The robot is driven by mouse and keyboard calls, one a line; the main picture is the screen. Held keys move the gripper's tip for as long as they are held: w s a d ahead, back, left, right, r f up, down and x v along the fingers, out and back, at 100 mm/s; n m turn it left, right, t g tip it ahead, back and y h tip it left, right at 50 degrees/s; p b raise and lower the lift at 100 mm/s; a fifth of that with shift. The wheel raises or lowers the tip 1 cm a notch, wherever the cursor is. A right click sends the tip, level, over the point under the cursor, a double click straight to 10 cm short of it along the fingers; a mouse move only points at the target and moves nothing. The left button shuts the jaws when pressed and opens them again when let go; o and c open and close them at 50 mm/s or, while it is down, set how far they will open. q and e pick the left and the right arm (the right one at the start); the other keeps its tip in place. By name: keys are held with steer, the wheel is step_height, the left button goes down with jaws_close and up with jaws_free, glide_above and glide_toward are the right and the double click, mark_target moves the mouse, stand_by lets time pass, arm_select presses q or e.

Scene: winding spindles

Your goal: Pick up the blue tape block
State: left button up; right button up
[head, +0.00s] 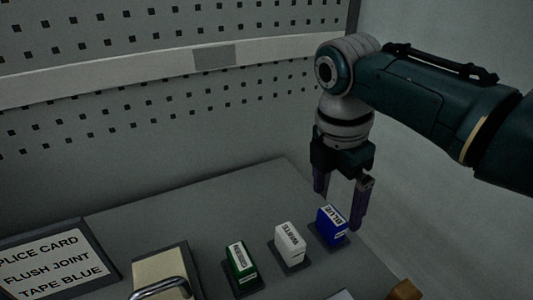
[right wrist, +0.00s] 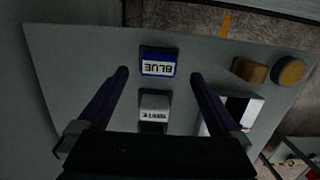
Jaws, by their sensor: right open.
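The blue tape block (head: 331,222) stands on a dark base at the right end of a row on the grey table, with a white label reading BLUE on top. My right gripper (head: 341,208) points down over it, open, one finger behind and one to the right of the block in the head view. In the right wrist view the blue block (right wrist: 158,62) lies ahead, between the lines of the open fingers (right wrist: 159,73), apart from both. My left gripper does not show.
A white block (head: 290,240) and a green block (head: 241,262) stand left of the blue one. A sign card (head: 50,262) and a tray with a metal handle (head: 160,270) are further left. A wooden piece (right wrist: 249,70) lies right in the wrist view. A perforated panel (head: 150,90) rises behind.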

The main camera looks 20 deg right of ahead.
mark_target(333, 215)
arm_select(q)
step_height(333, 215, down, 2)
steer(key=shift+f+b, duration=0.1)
steer(key=shift+b, duration=0.9)
arm_select(e)
steer(key=f, duration=0.5)
steer(key=shift+w+d+f, duration=0.1)
steer(key=shift+d, duration=0.2)
steer(key=shift+c, duration=0.4)
steer(key=c, duration=1.4)
